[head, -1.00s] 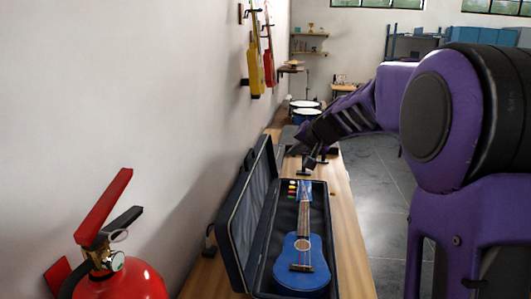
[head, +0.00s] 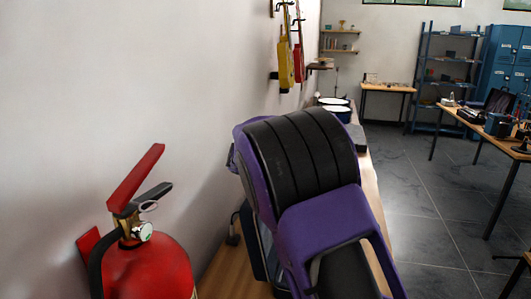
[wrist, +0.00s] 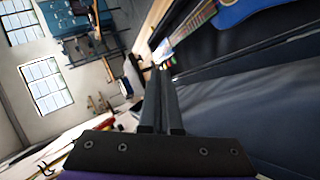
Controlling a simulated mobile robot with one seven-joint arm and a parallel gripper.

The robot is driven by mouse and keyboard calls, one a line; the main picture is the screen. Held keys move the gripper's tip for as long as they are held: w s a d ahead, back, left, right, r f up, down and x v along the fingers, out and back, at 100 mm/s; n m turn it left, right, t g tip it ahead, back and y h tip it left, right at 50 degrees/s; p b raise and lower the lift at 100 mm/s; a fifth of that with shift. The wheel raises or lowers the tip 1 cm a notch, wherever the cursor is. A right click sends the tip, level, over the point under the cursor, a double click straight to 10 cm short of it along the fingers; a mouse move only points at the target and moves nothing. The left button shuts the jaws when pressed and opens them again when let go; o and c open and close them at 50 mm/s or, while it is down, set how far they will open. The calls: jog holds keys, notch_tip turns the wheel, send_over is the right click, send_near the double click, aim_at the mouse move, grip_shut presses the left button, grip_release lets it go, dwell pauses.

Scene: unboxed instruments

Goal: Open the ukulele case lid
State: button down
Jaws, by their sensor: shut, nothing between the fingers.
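The ukulele case shows in the head view only as a dark strip of its lid (head: 252,248) beside my arm, and my arm hides the rest. In the wrist view the lid's grey padded inner side (wrist: 255,110) fills the right, so the lid stands open. The blue ukulele (wrist: 238,12) lies in the case at the top right, its neck pointing down-left. My gripper (wrist: 160,74) has its fingers together and empty, pointing to the case's far end. Whether the fingers touch the lid cannot be told. My gripper is hidden in the head view.
A red fire extinguisher (head: 148,268) stands at the front left. The wall (head: 120,90) runs close along the left, with a yellow instrument (head: 286,65) and a red one hanging. Drums (head: 338,108) stand farther back on the bench. Open floor (head: 440,190) lies to the right.

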jog(key=a+r+n+t, duration=0.1)
jog(key=a, duration=0.1)
jog(key=w+a+r+n+t, duration=0.1)
jog(key=a+t, duration=0.1)
jog(key=a, duration=0.1)
jog(key=w+a+r+n+t+h, duration=0.1)
jog(key=a+r, duration=0.1)
jog(key=shift+a+t+b, duration=0.3)
jog(key=shift+a, duration=0.05)
jog(key=w+a+f+n+t+y, duration=0.1)
jog(key=w+a+n+t, duration=0.15)
jog(key=a, duration=0.35)
jog(key=x, duration=0.9)
jog(key=shift+w+d+r+n+t+p, duration=0.15)
jog(key=shift+d+r+n+t+p, duration=0.05)
jog(key=shift+n+t+p, duration=0.15)
jog(key=shift+b, duration=0.35)
